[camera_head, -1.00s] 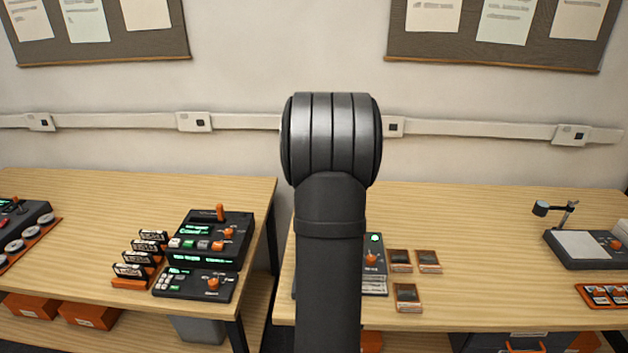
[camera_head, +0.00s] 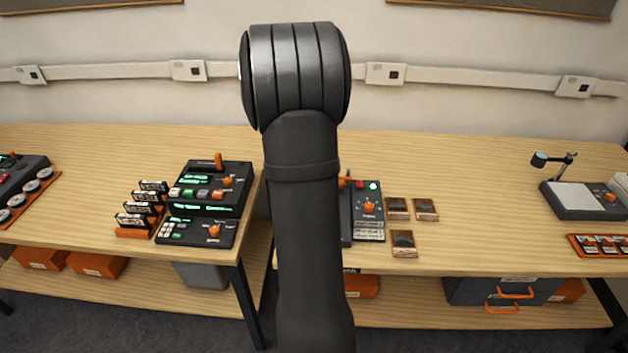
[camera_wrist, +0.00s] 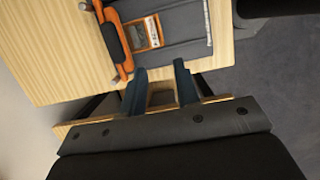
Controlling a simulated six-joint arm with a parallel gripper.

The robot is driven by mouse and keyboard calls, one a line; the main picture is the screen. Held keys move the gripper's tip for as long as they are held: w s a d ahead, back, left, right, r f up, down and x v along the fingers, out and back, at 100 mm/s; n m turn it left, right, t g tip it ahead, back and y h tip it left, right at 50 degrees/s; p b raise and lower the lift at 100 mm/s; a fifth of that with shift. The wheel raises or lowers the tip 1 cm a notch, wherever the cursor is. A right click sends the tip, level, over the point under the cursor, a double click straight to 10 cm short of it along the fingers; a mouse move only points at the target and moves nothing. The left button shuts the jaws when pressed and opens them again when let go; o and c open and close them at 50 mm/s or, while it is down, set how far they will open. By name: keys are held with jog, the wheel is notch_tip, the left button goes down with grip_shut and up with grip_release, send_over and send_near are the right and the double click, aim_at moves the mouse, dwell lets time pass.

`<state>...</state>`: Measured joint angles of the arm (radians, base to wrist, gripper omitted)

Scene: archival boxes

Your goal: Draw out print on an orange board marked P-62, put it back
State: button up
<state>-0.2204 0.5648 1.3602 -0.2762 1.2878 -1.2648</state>
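I cannot make out a P-62 mark in either view. My gripper (camera_wrist: 160,70) shows in the wrist view with two blue-grey fingers spread apart. Nothing shows held between them. Beyond the fingertips lies a dark grey case (camera_wrist: 182,25) with an orange frame (camera_wrist: 122,50) and a small display (camera_wrist: 145,32), over a wooden surface. In the head view my own arm fills the middle and hides the gripper. Small orange-brown cards (camera_head: 404,243) lie on the right bench; their marks are too small to read.
The left bench (camera_head: 90,150) holds a control console (camera_head: 215,185) and a rack of upright cards (camera_head: 140,210). The right bench (camera_head: 480,180) has a lamp stand (camera_head: 585,200), an orange tray (camera_head: 575,246) and clear wood between. Orange boxes (camera_head: 95,265) and dark drawers (camera_head: 500,290) sit below.

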jog(key=x, duration=1.6)
jog(key=shift+f, duration=0.25)
jog(key=shift+c, duration=0.2)
grip_shut()
